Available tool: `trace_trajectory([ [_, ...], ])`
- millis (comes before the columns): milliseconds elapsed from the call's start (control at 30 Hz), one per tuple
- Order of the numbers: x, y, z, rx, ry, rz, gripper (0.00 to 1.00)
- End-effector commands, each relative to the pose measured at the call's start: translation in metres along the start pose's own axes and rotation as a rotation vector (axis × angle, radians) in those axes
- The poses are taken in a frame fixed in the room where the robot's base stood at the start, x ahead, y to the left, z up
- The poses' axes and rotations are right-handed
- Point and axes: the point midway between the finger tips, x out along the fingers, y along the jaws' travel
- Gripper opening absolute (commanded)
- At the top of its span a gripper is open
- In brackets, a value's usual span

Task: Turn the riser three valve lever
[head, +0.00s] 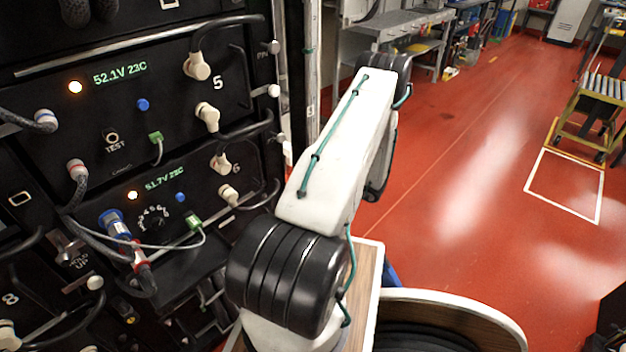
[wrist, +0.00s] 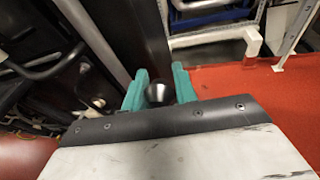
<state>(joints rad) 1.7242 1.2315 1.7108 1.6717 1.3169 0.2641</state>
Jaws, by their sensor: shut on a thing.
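In the wrist view my gripper (wrist: 159,85) has its two teal fingers closed on either side of a dark round knob (wrist: 157,93) with a shiny grey face. The knob looks like the end of a lever, but its shaft is hidden, and no label shows that it is riser three. A dark upright post (wrist: 135,35) stands just behind the fingers. In the head view my arm reaches away from me along the right side of the battery rack, and my gripper is hidden behind it. No valve lever can be made out there.
The black battery rack (head: 115,60), with cables and lit displays, stands at the left, close to my arm. A grey workbench (head: 400,22) is at the back. A yellow-framed roller cart (head: 600,105) stands at the right. The red floor (head: 460,160) between is clear.

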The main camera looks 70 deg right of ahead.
Motion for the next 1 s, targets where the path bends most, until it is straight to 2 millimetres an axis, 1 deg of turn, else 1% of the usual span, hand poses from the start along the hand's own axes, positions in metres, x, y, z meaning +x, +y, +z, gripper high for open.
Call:
trace_trajectory([
  [367,0.0,0.0,0.0,-0.004,0.002,-0.002,0.0],
  [400,0.001,0.0,0.0,-0.004,0.002,-0.002,0.36],
  [433,0.001,0.0,0.0,-0.004,0.001,-0.001,0.45],
  [467,0.001,0.0,0.0,-0.004,0.001,-0.001,0.5],
  [767,-0.001,0.001,0.001,-0.003,0.0,0.001,0.5],
  [1000,-0.013,0.004,0.003,-0.002,0.001,-0.001,0.5],
])
